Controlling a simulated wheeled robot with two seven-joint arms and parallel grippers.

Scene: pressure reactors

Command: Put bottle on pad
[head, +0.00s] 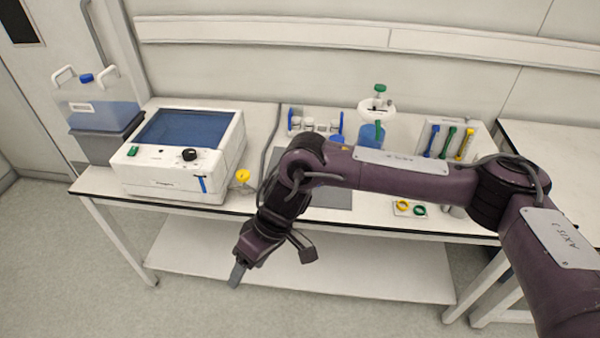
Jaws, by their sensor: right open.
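A grey pad (335,195) lies flat on the white bench, partly hidden behind my right arm. A vessel with blue contents (371,136) stands behind the arm, under a white top with a green knob. Small white-capped bottles (308,125) stand in a rack at the back, left of it. I cannot tell which of these is the task's bottle. My right gripper (272,261) is open and empty, pointing down in front of the bench edge, left of and nearer than the pad. My left gripper is not in view.
A white box device with a blue lid (190,140) fills the bench's left part. A small yellow-topped item (242,177) stands beside it. A large container (100,105) is at far left. A rack with coloured handles (448,142) and a plate with rings (410,208) are at right.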

